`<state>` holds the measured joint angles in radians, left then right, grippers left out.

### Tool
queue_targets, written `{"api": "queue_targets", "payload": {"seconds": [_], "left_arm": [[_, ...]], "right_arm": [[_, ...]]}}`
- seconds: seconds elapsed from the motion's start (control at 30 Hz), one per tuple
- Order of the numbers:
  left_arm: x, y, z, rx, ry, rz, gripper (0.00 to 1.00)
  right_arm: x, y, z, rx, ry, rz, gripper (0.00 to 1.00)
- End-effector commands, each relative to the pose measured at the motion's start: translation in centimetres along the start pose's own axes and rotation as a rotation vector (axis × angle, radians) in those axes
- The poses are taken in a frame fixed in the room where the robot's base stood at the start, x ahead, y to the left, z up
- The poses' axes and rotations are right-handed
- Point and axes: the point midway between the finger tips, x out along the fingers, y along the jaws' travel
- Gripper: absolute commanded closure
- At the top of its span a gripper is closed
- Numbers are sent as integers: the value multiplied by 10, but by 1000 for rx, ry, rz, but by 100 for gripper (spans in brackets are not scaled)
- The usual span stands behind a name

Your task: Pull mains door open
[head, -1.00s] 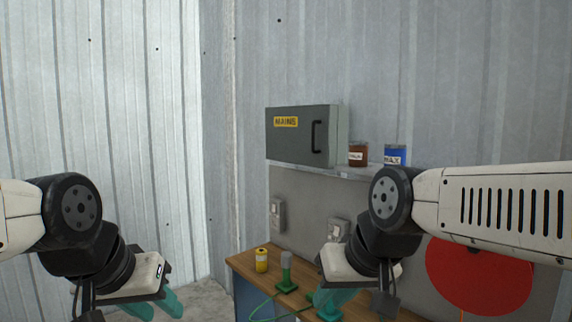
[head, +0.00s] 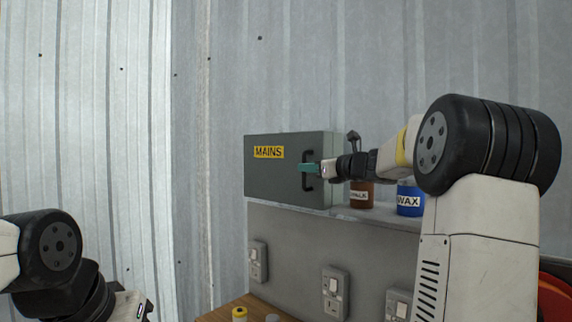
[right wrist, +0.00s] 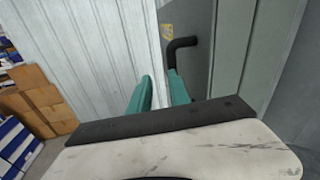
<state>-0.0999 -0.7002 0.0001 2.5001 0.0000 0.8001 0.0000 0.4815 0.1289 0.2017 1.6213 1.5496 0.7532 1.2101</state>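The mains box is a grey cabinet on the wall with a yellow MAINS label; its door (head: 275,170) looks shut in the head view. A black upright handle (head: 308,184) sits near the door's right edge. My right gripper (head: 307,168) is at the handle, its teal fingers in front of it. In the right wrist view the fingers of this gripper (right wrist: 160,92) are apart; the handle (right wrist: 183,43) runs down to the right finger, which hides its lower part. I cannot tell whether they touch. My left gripper (head: 130,306) is at the bottom left, its fingers out of frame.
A brown tin (head: 361,195) and a blue WAX tin (head: 410,199) stand on the shelf right of the box, close under my right arm. Sockets (head: 335,292) are on the panel below. A wooden bench (head: 215,314) is at the bottom. The space left of the box is clear.

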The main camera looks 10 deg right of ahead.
Motion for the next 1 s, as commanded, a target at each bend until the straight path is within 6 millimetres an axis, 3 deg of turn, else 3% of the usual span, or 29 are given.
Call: {"api": "queue_targets", "payload": {"seconds": [0.03,0.13,0.6,0.97,1.0], "left_arm": [[0,0,0,0,0,0,64],[0,0,0,0,0,0,64],[0,0,0,0,0,0,64],[0,0,0,0,0,0,64],[0,0,0,0,0,0,64]], "right_arm": [[2,-13,3,51,-23,-17,77],[7,-23,6,105,-48,-31,77],[73,-26,10,107,-50,-32,77],[80,-26,10,106,-49,-32,77],[80,-26,10,106,-49,-32,81]]}}
